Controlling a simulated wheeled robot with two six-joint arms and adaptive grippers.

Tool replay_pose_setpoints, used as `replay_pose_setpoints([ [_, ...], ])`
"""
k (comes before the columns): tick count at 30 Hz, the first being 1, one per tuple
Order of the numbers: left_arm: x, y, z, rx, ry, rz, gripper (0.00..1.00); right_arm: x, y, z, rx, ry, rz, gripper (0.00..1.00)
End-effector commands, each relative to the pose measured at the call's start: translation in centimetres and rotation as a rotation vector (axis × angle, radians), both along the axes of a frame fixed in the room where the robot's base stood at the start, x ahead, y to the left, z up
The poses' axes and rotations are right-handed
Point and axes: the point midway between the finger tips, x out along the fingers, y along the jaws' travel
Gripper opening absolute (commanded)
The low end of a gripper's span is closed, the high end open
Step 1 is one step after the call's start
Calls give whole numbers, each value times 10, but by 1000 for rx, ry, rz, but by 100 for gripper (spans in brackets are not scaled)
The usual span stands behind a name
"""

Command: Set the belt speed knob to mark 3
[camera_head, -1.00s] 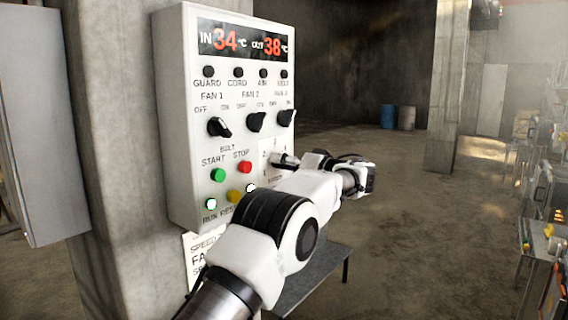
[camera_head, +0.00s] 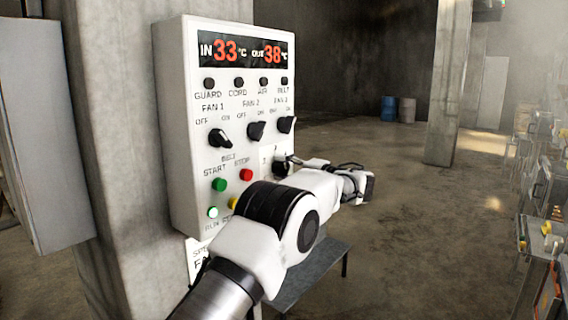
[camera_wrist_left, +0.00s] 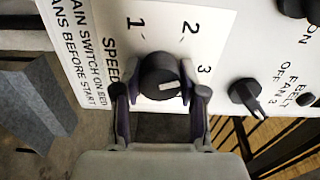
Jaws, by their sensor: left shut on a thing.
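The belt speed knob (camera_wrist_left: 160,78) is round and black with a short white pointer line. It sits on a white label marked 1, 2 and 3 in the left wrist view. The pointer is turned to the right, roughly toward the side of mark 3 (camera_wrist_left: 204,70); exact alignment is hard to tell. My left gripper (camera_wrist_left: 161,92) is shut on the knob, one finger on each side. In the head view my left gripper (camera_head: 288,163) is at the lower right of the white control panel (camera_head: 175,130), and the knob is mostly hidden there. My right gripper is not in view.
Fan switches (camera_head: 257,130) and a red stop button (camera_head: 246,175) are close to the gripper. A fan switch (camera_wrist_left: 246,95) is right of the knob in the wrist view. A grey table (camera_head: 318,265) stands below.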

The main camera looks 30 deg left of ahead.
Motion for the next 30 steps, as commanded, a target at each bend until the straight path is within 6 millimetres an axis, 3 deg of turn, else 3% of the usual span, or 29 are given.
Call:
replay_pose_setpoints([
  [13, 0, 0, 1, 23, 301, 1, 7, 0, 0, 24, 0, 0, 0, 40],
  [30, 0, 0, -1, 28, 367, 0, 7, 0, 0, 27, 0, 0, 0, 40],
])
